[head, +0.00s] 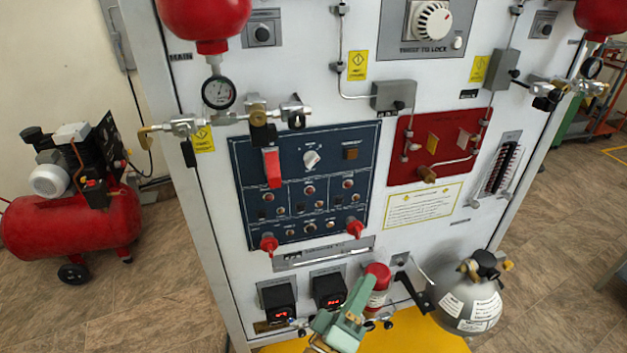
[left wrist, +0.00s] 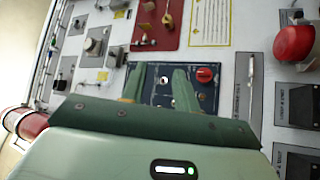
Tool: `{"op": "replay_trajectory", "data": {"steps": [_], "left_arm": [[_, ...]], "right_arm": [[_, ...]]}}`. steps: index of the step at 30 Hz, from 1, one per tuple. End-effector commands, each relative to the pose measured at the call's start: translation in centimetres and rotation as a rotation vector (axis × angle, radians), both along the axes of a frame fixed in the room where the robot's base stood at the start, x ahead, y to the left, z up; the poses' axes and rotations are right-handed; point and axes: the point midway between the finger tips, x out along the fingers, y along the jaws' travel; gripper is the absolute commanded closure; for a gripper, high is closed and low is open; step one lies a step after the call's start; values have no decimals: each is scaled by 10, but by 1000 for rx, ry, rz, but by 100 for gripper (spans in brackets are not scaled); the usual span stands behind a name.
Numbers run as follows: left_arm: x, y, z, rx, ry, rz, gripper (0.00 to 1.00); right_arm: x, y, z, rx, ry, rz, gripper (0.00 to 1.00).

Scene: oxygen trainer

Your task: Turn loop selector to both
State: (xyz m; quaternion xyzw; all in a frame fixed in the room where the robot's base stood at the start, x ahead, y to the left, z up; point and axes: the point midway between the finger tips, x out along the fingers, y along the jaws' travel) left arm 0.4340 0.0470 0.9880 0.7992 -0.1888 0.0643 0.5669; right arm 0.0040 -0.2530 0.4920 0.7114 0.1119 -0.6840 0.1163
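The blue control panel (head: 305,190) stands on the white cabinet front. It carries a white pointer knob (head: 311,159) at its top middle, which looks like a selector; its label is too small to read. Red knobs sit at the panel's lower left (head: 268,244) and lower right (head: 355,229). My left gripper (head: 358,291) is below the panel's lower right, clear of the knobs. In the left wrist view its fingers (left wrist: 160,76) are apart and empty, with part of the blue panel behind them. The white knob cannot be made out there. My right gripper is not in view.
A red guarded lever (head: 272,167) is left of the white knob. Two red-lit displays (head: 328,290), a red extinguisher (head: 378,285) and a grey bottle (head: 470,303) are low, near my left gripper. A red compressor (head: 75,220) stands on the floor at left.

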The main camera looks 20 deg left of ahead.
Motion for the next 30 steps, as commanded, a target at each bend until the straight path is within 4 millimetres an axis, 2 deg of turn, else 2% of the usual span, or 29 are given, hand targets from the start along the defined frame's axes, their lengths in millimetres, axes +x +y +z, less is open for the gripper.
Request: {"op": "replay_trajectory", "data": {"steps": [1,3,5,6,9,14,17,24,30], "left_arm": [[-7,11,46,-252,-47,17,69],[-18,35,91,-586,-59,45,69],[-25,54,107,-809,-41,73,69],[-27,64,110,-914,-26,94,69],[-26,79,100,-1043,8,149,69],[-15,87,100,-1075,8,169,69],[2,93,106,-1075,4,168,69],[59,110,122,-1070,4,168,69],[99,123,133,-1069,6,169,69]], "right_arm": [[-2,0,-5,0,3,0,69],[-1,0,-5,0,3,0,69],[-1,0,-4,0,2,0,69],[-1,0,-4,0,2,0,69],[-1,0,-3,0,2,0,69],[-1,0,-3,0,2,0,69],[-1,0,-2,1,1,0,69],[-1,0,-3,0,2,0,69],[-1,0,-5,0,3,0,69]]}}
